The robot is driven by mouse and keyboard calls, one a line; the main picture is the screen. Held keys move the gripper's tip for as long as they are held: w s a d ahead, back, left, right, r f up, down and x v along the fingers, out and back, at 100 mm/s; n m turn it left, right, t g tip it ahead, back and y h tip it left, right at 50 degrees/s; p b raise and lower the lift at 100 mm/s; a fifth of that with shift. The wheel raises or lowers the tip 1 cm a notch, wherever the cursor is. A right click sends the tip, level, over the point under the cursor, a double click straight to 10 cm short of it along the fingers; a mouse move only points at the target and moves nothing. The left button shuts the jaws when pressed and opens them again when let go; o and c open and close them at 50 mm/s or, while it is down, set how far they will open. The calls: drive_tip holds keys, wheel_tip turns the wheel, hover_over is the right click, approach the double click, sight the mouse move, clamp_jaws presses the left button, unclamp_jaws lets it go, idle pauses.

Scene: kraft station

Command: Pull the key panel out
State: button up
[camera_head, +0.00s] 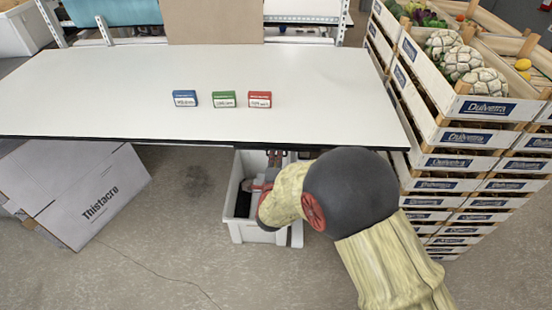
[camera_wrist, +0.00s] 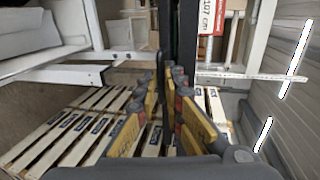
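I cannot make out a key panel for certain in either view. In the wrist view, my gripper (camera_wrist: 168,72) has its two grey and yellow fingers close together, with a narrow gap between the tips. A dark upright band (camera_wrist: 183,30) stands just beyond the fingertips. I cannot tell whether the fingers touch it or hold anything thin. In the head view, my arm reaches to the front edge of the white table (camera_head: 330,100), and my gripper (camera_head: 276,158) is low at that edge, partly hidden.
Blue (camera_head: 185,98), green (camera_head: 224,99) and red (camera_head: 260,99) boxes stand on the table. A white bin (camera_head: 258,234) is on the floor beneath my arm. Stacked vegetable crates (camera_head: 470,135) stand close at the right. A large carton (camera_head: 85,190) is at the left.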

drive_tip(key=shift+s+f, duration=0.1)
drive_tip(key=shift+s, duration=0.05)
clamp_jaws()
idle(0.4)
drive_tip(key=f+v, duration=0.1)
drive_tip(key=v, duration=0.7)
drive_tip(key=shift+f+b, duration=0.3)
drive_tip(key=shift+b, duration=0.1)
drive_tip(key=shift+s, duration=0.15)
drive_tip(key=shift+o, duration=2.3)
unclamp_jaws()
drive_tip(key=v, duration=1.2)
